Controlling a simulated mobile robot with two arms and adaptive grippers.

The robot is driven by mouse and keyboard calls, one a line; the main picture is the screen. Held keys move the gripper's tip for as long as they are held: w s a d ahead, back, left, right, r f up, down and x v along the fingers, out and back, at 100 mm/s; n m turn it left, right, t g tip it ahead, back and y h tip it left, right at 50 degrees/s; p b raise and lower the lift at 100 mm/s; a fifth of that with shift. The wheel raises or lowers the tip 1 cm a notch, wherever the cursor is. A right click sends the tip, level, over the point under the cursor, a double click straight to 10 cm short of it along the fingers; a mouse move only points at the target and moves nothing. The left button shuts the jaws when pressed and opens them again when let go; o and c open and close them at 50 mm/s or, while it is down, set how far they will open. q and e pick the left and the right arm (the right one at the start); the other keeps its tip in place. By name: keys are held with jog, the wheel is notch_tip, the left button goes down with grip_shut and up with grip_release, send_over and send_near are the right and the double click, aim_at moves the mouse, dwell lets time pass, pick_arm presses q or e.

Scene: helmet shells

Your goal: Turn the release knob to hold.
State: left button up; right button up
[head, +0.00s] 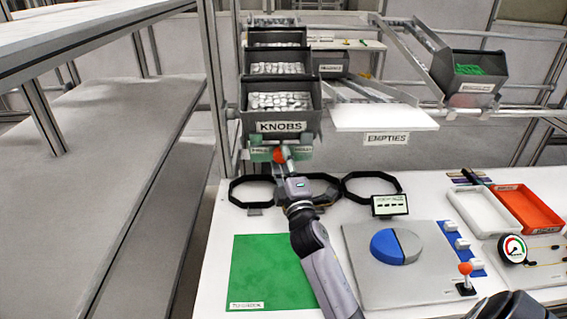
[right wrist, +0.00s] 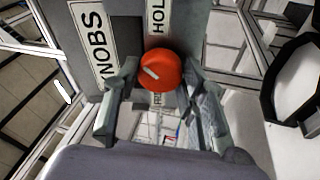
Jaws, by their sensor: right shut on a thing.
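The release knob (right wrist: 160,72) is red and round with a white pointer line. In the right wrist view it sits on a dark panel, and its line slants between the HOLD label (right wrist: 157,18) and the side towards the KNOBS label (right wrist: 97,40). A second, small label below the knob is partly hidden. In the head view the red knob (head: 281,155) shows under the KNOBS bin. My right gripper (right wrist: 160,88) is shut on the knob, one finger on each side; it also shows in the head view (head: 284,162). My left gripper is not in view.
Bins of silver knobs (head: 280,100) stand above the panel. Black rings (head: 252,192) lie on the bench beside my arm. A green mat (head: 265,270), a blue-grey disc fixture (head: 396,247) and a red-topped lever (head: 466,270) are nearer. Trays (head: 527,208) stand right.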

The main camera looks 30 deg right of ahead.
jog(key=shift+f, duration=0.1)
jog(key=o, duration=1.2)
jog(key=shift+c, duration=0.2)
jog(key=v, duration=1.2)
jog(key=shift+s, duration=0.1)
